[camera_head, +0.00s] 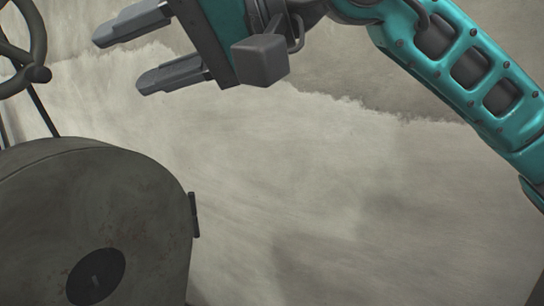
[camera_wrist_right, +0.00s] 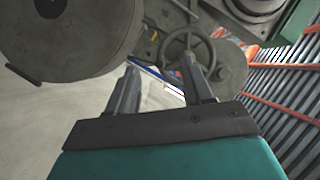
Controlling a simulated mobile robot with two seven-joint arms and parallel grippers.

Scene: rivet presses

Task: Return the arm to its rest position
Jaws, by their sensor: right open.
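My right gripper (camera_head: 124,56) shows at the top of the head view, its teal arm coming in from the upper right. Its two grey fingers point left and stand apart with nothing between them. In the right wrist view the same gripper (camera_wrist_right: 157,80) is open, and its fingers point at machine parts farther off. My left gripper is in neither view.
A large grey drum-shaped machine part (camera_head: 140,210) fills the lower left of the head view. A handwheel (camera_head: 25,45) is at the upper left; a handwheel (camera_wrist_right: 188,55) also shows in the wrist view. Orange and dark slatted racking (camera_wrist_right: 285,95) stands right. Pale floor (camera_head: 330,200) is clear.

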